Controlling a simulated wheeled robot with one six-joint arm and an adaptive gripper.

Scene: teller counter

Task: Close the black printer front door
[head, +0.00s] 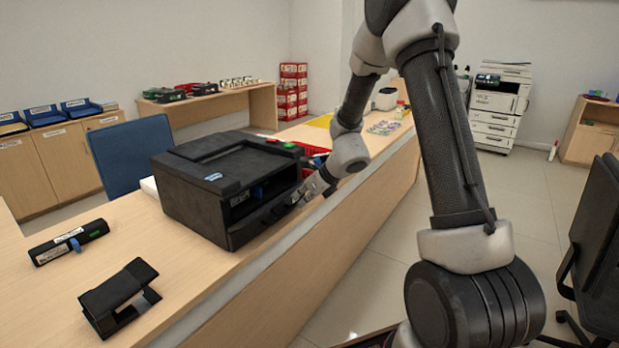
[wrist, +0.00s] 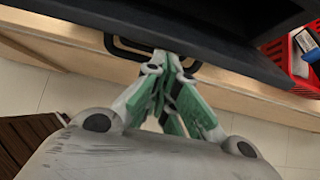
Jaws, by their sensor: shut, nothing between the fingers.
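The black printer (head: 205,175) stands on the counter in the head view. Its front opening shows a blue part inside, and the black front door (head: 262,222) appears lowered, sticking out below the opening. In the wrist view the dark door panel (wrist: 205,22) crosses the top, with a thin black loop handle (wrist: 116,45) on its edge. My gripper (wrist: 168,62) is shut and empty, its fingertips at the middle of the handle; whether they touch it I cannot tell. In the head view my gripper (head: 303,193) is at the door's right end.
A black cartridge (head: 68,243) and a black stand (head: 118,297) lie on the counter left of the printer. A red basket (wrist: 303,45) sits close by, right of the door in the wrist view.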

